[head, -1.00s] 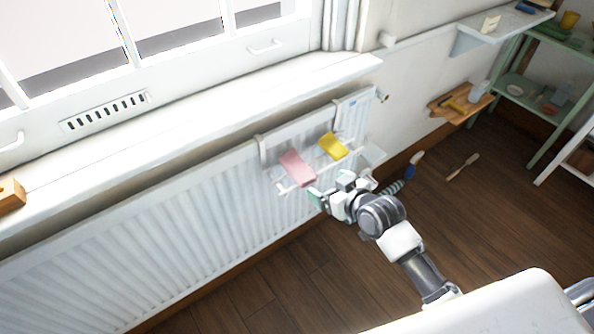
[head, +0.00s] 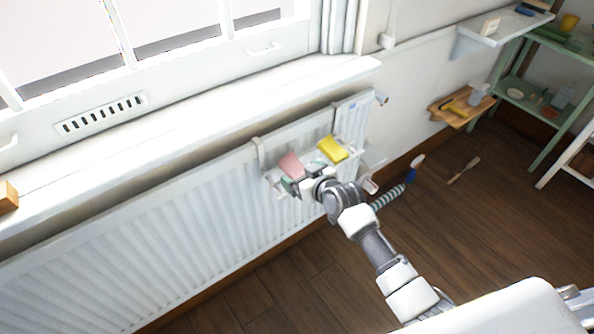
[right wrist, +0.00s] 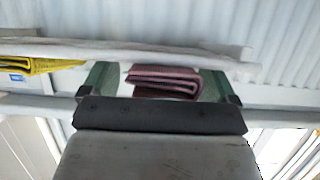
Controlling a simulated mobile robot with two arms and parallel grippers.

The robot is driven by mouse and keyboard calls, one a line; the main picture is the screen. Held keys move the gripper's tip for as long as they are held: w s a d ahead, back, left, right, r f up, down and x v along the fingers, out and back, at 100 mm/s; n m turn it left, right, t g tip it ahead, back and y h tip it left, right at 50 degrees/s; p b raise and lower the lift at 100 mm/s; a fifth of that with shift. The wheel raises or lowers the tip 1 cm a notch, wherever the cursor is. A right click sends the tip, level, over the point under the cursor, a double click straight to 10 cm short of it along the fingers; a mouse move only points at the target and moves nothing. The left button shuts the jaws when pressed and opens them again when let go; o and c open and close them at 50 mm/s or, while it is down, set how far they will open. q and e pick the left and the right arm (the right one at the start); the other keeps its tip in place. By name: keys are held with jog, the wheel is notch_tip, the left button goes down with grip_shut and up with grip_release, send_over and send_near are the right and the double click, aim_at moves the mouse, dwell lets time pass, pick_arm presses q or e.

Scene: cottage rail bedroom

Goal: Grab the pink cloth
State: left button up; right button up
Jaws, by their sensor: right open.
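The pink cloth (head: 291,165) hangs folded over a white rail on the radiator in the head view. My right gripper (head: 290,185) is at the cloth's lower front and hides part of it. In the right wrist view the folded cloth (right wrist: 163,80) shows between the two green fingers of my right gripper (right wrist: 157,84), with a gap beside it. The right gripper is open. My left gripper is not in view.
A yellow cloth (head: 332,148) hangs on the same rack, just right of the pink one; it also shows in the right wrist view (right wrist: 40,66). The white radiator (head: 180,225) is behind. A window sill (head: 200,110) runs above. A brush (head: 415,165) lies on the floor at right.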

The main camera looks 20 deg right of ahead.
jog(key=shift+c, duration=0.3)
jog(key=c, duration=0.9)
jog(key=shift+r, duration=0.1)
jog(key=shift+c, duration=0.2)
